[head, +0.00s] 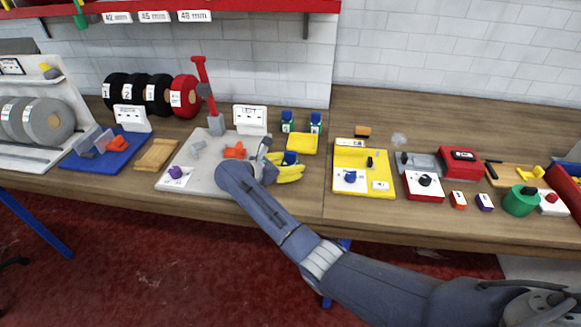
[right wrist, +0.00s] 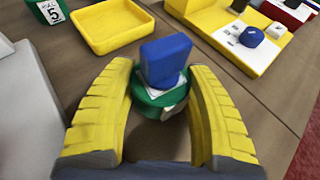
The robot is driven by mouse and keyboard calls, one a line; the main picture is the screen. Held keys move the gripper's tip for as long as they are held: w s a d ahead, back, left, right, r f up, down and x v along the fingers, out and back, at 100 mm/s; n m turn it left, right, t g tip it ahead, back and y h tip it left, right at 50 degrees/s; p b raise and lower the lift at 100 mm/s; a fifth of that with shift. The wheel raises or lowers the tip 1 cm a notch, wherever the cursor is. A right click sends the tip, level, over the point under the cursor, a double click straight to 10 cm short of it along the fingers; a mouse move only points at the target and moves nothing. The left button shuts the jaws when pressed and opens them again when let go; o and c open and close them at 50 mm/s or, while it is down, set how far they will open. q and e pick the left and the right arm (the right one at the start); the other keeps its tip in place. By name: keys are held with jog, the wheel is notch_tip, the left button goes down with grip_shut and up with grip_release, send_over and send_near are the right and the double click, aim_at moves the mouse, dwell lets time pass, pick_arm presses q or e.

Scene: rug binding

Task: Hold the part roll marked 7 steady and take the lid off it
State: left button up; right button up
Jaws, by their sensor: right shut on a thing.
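My right gripper (head: 287,168) has its yellow fingers shut on a part roll with a green body and a blue lid, at the front of the bench. In the right wrist view the fingers (right wrist: 165,85) flank the green body (right wrist: 160,103), and the blue lid (right wrist: 165,60) stands above it, still on the roll. Its label is partly hidden and I cannot read its number. Two more green part rolls with blue tops, a left one (head: 287,122) and a right one (head: 316,123), stand behind. A label 5 (right wrist: 50,11) shows on one in the wrist view. My left gripper is out of view.
An empty yellow tray (head: 302,144) lies just behind the held roll. A grey board (head: 205,183) with a red-handled press (head: 202,85) is to the left. A yellow panel (head: 364,186) with knobs is to the right. The bench's front edge is close.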

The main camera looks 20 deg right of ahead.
aim_at(291, 152)
notch_tip(291, 152, up, 10)
jog(key=shift+f, duration=0.1)
dwell(0.4)
jog(key=o, duration=0.5)
jog(key=c, duration=0.9)
